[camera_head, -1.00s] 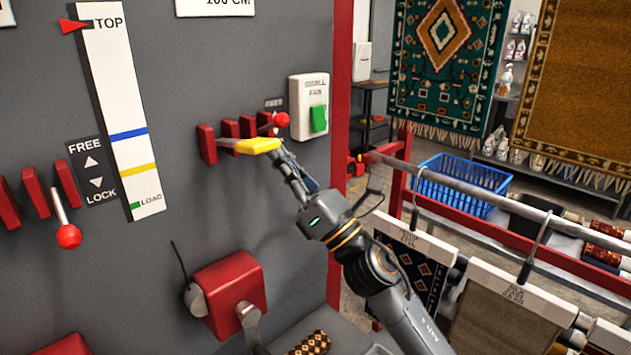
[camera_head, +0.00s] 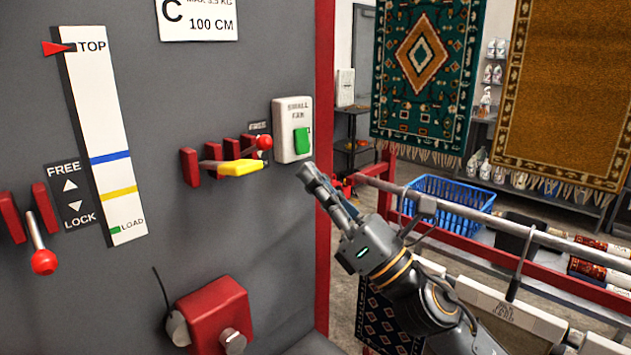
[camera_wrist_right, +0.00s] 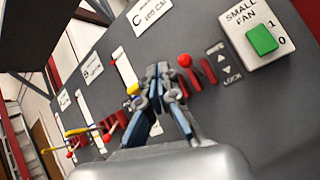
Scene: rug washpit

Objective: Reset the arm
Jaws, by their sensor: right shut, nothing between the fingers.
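My right gripper (camera_head: 308,172) is shut and empty, in front of the grey panel (camera_head: 270,270). In the head view it sits to the right of the yellow-handled lever (camera_head: 240,167) and below the fan switch box, apart from both. In the right wrist view its fingers (camera_wrist_right: 158,75) are together with nothing between them. The yellow handle sticks out from red brackets (camera_head: 190,167). A lever with a red ball (camera_head: 264,142) stands just behind it. My left gripper is not in view.
The small fan switch (camera_head: 301,141) is green on a white box (camera_head: 283,112). Another red-ball lever (camera_head: 43,262) and a red crank box (camera_head: 212,305) protrude from the panel. On the right are a red rack (camera_head: 475,245), a blue basket (camera_head: 448,205) and hanging rugs (camera_head: 421,65).

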